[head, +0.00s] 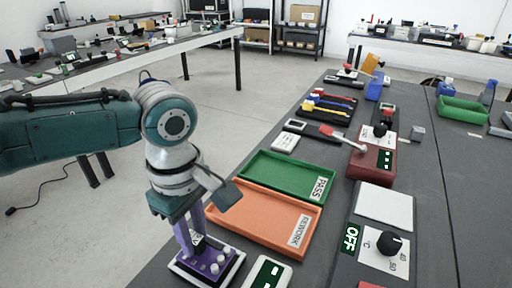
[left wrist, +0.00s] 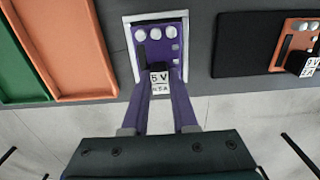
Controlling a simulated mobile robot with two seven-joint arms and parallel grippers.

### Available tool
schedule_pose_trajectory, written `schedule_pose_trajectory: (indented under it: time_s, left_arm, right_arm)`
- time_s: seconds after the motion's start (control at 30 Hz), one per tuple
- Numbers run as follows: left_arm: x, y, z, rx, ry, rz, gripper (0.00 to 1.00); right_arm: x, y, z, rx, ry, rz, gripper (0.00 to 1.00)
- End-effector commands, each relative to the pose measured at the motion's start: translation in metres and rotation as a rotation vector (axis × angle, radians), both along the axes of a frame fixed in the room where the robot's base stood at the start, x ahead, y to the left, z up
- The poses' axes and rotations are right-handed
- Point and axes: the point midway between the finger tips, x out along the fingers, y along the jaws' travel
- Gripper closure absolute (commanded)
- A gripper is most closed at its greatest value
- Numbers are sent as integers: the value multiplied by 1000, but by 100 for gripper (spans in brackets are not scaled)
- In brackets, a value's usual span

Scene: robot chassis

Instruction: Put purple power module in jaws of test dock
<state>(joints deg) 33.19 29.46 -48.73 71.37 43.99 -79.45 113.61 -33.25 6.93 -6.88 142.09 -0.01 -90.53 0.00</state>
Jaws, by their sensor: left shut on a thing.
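The purple power module (head: 216,258) has round white terminals and a raised block labelled 5 V. It is in or just over a white-edged dark frame (head: 176,265) at the table's near left edge; I cannot tell whether it touches. It also shows in the left wrist view (left wrist: 172,60). My left gripper (head: 197,238) points down and is shut on the module's labelled block, between two purple fingers. A dark red device with a display and a red-handled lever (head: 372,165) stands further right; I cannot tell if it is the test dock. My right gripper is out of view.
A green PASS tray (head: 290,176) and an orange REWORK tray (head: 265,214) lie just beyond the module. An OFF panel with a black knob (head: 388,245) is at right. An orange module (left wrist: 298,45) sits right of the purple one in the left wrist view.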

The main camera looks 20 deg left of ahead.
Motion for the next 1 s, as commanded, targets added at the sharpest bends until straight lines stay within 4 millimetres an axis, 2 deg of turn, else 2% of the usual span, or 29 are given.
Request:
schedule_pose_trajectory:
  time_s: [0.9, 0.93, 1.0]
  left_arm:
    - [0, 0, -19, -1, 1, 0, 100]
    - [0, 0, -18, -1, 0, 0, 70]
    - [0, 0, -18, 0, 0, 0, 62]
  right_arm:
    - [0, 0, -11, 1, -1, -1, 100]
    - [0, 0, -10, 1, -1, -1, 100]
    - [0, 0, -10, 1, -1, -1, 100]
